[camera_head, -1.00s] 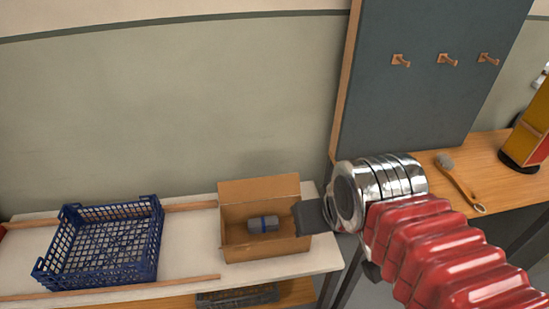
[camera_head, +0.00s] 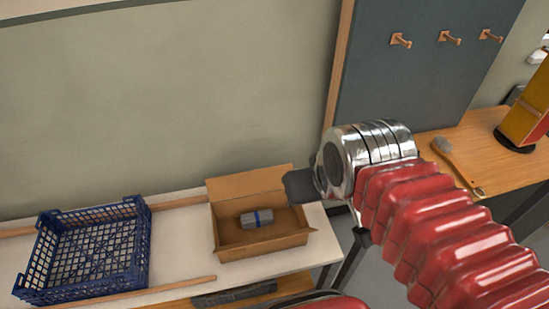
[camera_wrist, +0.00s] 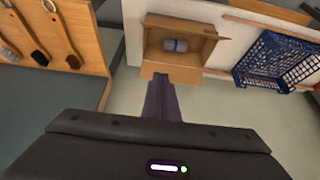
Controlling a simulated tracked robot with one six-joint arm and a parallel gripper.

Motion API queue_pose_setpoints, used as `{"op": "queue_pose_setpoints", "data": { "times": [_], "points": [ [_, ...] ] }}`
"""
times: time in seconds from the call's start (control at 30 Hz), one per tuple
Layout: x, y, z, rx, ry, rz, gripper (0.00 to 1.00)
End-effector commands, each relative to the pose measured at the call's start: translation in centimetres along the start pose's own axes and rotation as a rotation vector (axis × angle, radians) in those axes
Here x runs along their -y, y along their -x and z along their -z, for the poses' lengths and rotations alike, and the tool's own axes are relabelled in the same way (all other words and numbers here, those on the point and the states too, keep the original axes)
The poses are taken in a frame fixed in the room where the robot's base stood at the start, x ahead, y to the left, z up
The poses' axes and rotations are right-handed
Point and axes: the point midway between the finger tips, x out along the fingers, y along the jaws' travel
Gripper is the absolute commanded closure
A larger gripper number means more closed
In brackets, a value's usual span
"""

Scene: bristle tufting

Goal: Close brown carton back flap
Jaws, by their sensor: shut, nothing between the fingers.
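The brown carton (camera_head: 262,245) stands open on a white-topped bench, with a grey cylinder banded in blue (camera_head: 257,219) inside. Its back flap (camera_head: 247,185) stands raised on the wall side in the head view. My gripper (camera_head: 293,187) is shut and empty, by the right end of that flap; whether it touches cannot be told. In the wrist view the carton (camera_wrist: 152,46) lies beyond my fingertips (camera_wrist: 161,78), which point at its near side, where a flap (camera_wrist: 174,68) sticks out. A gap between fingertips and flap is hard to judge.
A blue crate (camera_head: 85,285) stands left of the carton, between wooden rails (camera_head: 175,290) on the bench. A dark pegboard (camera_head: 430,70) rises behind my arm. A wooden table (camera_head: 470,155) with a brush (camera_head: 455,165) is at the right.

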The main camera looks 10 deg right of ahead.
Motion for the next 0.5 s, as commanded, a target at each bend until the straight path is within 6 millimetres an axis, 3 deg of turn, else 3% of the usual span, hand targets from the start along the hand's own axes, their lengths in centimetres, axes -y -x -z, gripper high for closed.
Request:
{"op": "queue_pose_setpoints", "data": {
  "times": [0.27,0.5],
  "points": [
    [-0.2,0.2,1.8,0.03,-0.001,-0.001,1.0],
    [-0.4,0.1,5.8,0.095,-0.002,-0.003,1.0]
  ]
}}
